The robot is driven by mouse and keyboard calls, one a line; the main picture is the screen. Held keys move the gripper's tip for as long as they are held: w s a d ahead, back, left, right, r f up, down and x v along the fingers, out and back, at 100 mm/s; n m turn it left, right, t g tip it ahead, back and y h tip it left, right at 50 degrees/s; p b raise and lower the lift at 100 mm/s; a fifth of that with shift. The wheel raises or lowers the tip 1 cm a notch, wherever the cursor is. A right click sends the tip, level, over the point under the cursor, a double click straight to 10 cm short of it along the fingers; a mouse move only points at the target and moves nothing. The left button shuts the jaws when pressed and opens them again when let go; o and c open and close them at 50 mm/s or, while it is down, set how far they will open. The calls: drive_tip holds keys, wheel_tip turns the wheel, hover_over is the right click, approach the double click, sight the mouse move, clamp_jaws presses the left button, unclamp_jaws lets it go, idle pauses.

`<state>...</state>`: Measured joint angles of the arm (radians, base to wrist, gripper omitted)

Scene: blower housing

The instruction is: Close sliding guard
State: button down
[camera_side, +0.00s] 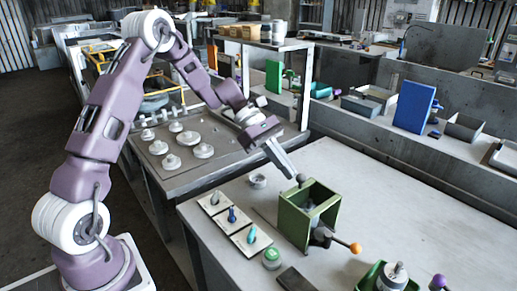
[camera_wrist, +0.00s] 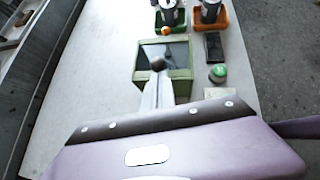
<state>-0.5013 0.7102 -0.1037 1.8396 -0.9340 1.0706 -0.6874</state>
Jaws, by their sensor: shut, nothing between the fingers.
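The green blower housing (camera_side: 296,228) stands on the grey bench, its top at least partly open, with a dark interior visible. It also shows in the wrist view (camera_wrist: 187,73). A dark round knob (camera_side: 301,178) sits at the housing's rear top edge; in the wrist view the knob (camera_wrist: 158,64) is at its near rim. The sliding guard itself is hard to make out. My gripper (camera_side: 293,174) is shut and empty, its tips at or right beside the knob; contact cannot be told. The fingers (camera_wrist: 158,88) point at the knob in the wrist view.
A lever with an orange ball (camera_side: 355,248) sticks out of the housing's front. Three plates with small handles (camera_side: 232,215) lie left of it, with a green button (camera_side: 271,257) nearby. Green and orange trays (camera_wrist: 211,17) stand beyond. The bench right of the housing is clear.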

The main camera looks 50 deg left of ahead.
drive_tip(key=s+a+r, duration=0.2)
drive_tip(key=a+r, duration=0.3)
drive_tip(key=a, duration=0.6)
drive_tip(key=s+d+r+m+y, duration=0.6)
drive_tip(key=s+d+r+m, duration=0.3)
drive_tip(key=s+d, duration=0.35)
drive_tip(key=s+f+m+t+y, duration=0.2)
drive_tip(key=s+m+t+y, duration=0.1)
drive_tip(key=s+m, duration=0.8)
drive_tip(key=s+d, duration=0.1)
drive_tip(key=s, duration=0.2)
drive_tip(key=shift+s+f+t+y, duration=0.25)
drive_tip(key=shift+s+t+y, duration=0.05)
drive_tip(key=shift+y, duration=0.1)
